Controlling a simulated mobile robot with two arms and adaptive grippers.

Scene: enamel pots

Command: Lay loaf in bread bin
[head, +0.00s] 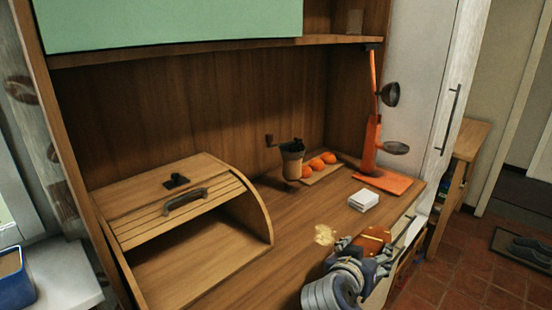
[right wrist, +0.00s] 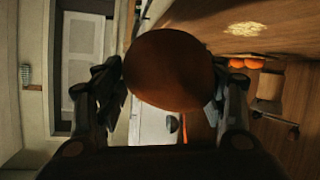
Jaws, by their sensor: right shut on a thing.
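The loaf (head: 375,238) is brown and rounded. It is in my right gripper (head: 366,248), over the front right part of the wooden counter. In the right wrist view the loaf (right wrist: 168,70) sits between the two fingers of the gripper (right wrist: 168,85), which are shut on it. The wooden bread bin (head: 258,205) stands at the left of the counter, with its slatted roll lid (head: 150,222) up and its front open. The visible part of its inside looks empty. The loaf is to the right of the bin and apart from it. My left gripper is not in view.
A pale crumb-like patch (head: 324,235) lies between bin and loaf. A white block (head: 363,201), an orange stand (head: 372,150), a grinder (head: 292,163) and orange fruit (head: 316,164) are farther back. A green panel (head: 170,22) and shelf hang above. Counter right of the bin is mostly clear.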

